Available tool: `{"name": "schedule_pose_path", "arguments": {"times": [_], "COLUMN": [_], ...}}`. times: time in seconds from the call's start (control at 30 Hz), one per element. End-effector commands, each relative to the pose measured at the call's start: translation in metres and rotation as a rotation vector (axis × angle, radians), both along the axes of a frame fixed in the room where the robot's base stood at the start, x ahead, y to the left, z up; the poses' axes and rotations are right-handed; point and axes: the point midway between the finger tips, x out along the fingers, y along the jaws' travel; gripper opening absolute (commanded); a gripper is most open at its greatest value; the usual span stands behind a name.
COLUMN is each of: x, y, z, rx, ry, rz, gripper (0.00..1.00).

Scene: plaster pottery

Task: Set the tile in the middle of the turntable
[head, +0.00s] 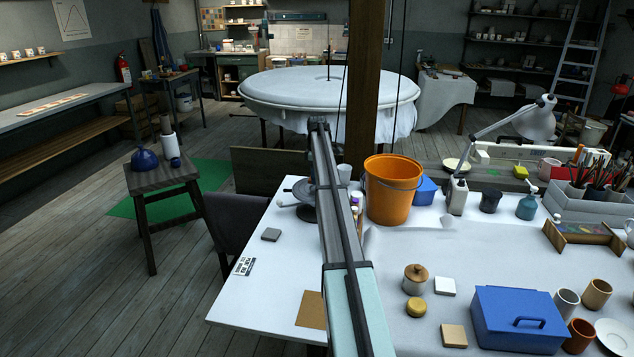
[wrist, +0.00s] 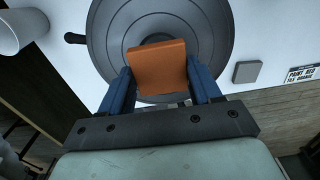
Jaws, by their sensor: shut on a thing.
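The turntable (wrist: 115,30) is a round grey disc with concentric rings and a dark knob at its left in the wrist view. In the head view the turntable (head: 300,191) stands on the white table, partly behind my arm. My gripper (wrist: 160,78), with blue fingers, is shut on an orange tile (wrist: 158,66) over the turntable. The tile covers part of the disc's middle and its near side. I cannot tell whether it touches the disc. The gripper and the tile are hidden in the head view.
A grey square tile (wrist: 247,71) lies right of the turntable in the wrist view, near a printed card (wrist: 303,74). A white cup (wrist: 22,32) is at upper left. In the head view an orange bucket (head: 391,195) stands right of the turntable.

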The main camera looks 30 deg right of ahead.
Motion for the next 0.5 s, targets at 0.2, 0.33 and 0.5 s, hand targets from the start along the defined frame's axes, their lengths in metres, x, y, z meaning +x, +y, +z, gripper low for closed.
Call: {"name": "schedule_pose_path", "arguments": {"times": [0.2, 0.33, 0.5], "x": [0.000, 0.000, 0.000], "y": [0.000, 0.000, 0.000], "z": [-0.027, -0.030, -0.030], "rx": [0.001, 0.000, 0.000], "ry": [0.001, 0.000, 0.000], "rz": [0.000, 0.000, 0.000], "gripper": [0.31, 0.31, 0.31]}}
